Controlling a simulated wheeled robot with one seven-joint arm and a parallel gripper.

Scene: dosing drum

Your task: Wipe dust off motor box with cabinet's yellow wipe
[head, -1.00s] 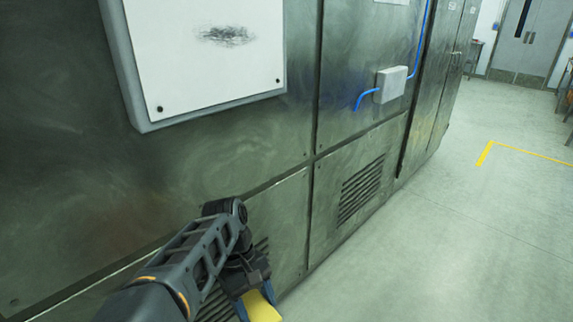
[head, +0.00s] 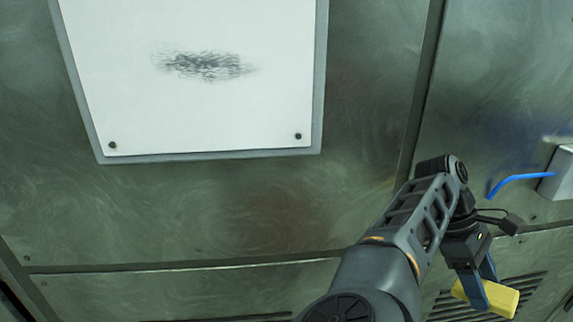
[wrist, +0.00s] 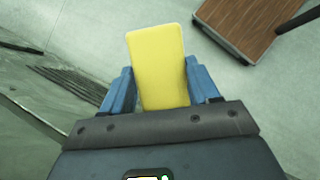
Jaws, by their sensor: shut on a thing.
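My gripper (head: 487,290) is shut on the yellow wipe (head: 503,300), low at the right in the head view. In the wrist view the wipe (wrist: 158,65) stands out between the two blue fingers, above the floor. A white panel with a grey frame (head: 130,110), which looks like the motor box, is on the metal wall at the upper left of the head view. A dark dust smudge (head: 205,65) lies across the panel's face. The gripper and wipe are below and to the right of the panel, apart from it.
Metal wall panels (head: 200,220) fill the head view. A vent grille (head: 525,290) is behind the gripper. A small grey box (head: 558,175) with a blue cable (head: 515,180) is at the right. The wrist view shows a brown wooden top (wrist: 255,20) and open floor.

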